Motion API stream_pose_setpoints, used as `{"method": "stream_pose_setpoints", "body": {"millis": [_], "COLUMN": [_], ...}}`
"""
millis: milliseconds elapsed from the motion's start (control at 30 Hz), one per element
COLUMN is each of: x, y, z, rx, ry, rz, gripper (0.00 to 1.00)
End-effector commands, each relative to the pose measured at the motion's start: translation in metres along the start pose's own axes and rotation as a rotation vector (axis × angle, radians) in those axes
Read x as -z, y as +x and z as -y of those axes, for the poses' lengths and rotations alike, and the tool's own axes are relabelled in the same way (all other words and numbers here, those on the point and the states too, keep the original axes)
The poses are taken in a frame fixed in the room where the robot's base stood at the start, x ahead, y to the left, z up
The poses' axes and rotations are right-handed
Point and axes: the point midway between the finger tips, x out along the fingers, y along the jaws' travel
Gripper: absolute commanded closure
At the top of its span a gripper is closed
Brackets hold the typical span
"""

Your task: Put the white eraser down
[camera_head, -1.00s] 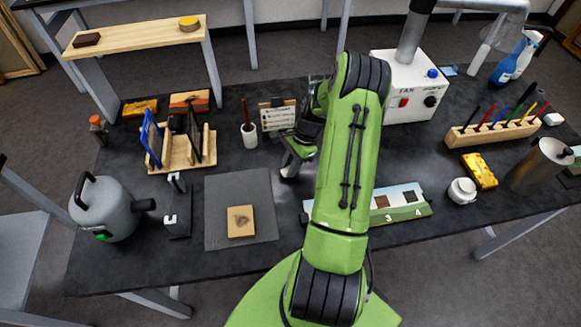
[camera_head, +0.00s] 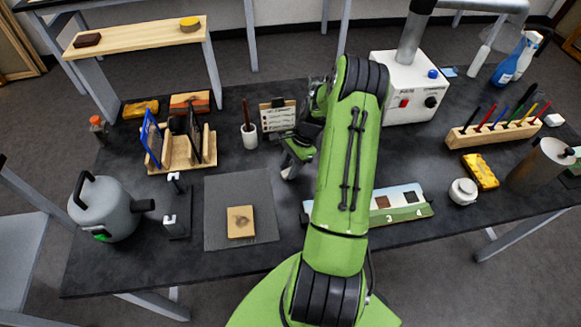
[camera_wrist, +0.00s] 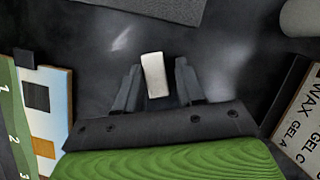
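The white eraser (camera_wrist: 155,75) shows in the wrist view as a small upright-looking white block between the two fingers of my gripper (camera_wrist: 160,82). A dark gap shows between the eraser and the right finger; the left finger is close beside it. The fingers look parted, so my gripper appears open around the eraser. Dark tabletop lies beyond the fingertips. In the head view my gripper (camera_head: 289,168) is low over the middle of the table (camera_head: 120,245), and my arm hides much of it. I cannot make out the eraser there.
A numbered strip (camera_head: 401,205) and a label card (camera_head: 278,118) are near my gripper. A grey mat (camera_head: 215,205) bearing a wooden block (camera_head: 240,221) lies to the left. A wooden rack (camera_head: 180,158), a grey kettle-like pot (camera_head: 100,210) and a white box machine (camera_head: 410,90) stand around.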

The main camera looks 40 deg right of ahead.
Motion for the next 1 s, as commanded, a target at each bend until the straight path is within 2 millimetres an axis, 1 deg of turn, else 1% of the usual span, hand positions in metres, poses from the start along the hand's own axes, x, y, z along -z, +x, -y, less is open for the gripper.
{"method": "stream_pose_setpoints", "body": {"millis": [33, 267, 367, 467, 700, 800, 900, 967, 1000], "x": [0.004, 0.004, 0.002, 0.0, -0.001, -0.001, -0.001, -0.002, -0.005], "y": [0.013, 0.013, 0.007, -0.011, -0.081, -0.103, -0.117, -0.121, -0.125], "z": [-0.012, -0.013, -0.012, -0.011, -0.007, -0.006, -0.005, -0.005, -0.004], "rx": [-0.033, -0.034, -0.033, -0.031, -0.022, -0.022, -0.023, -0.023, -0.025], "ry": [0.019, 0.02, 0.02, 0.023, 0.018, 0.017, 0.016, 0.013, 0.0], "rz": [0.007, 0.008, 0.008, 0.006, 0.005, 0.005, 0.007, 0.007, 0.001], "gripper": [0.5, 0.5, 0.5, 0.5, 0.5, 0.5, 0.5, 0.5, 0.5]}}
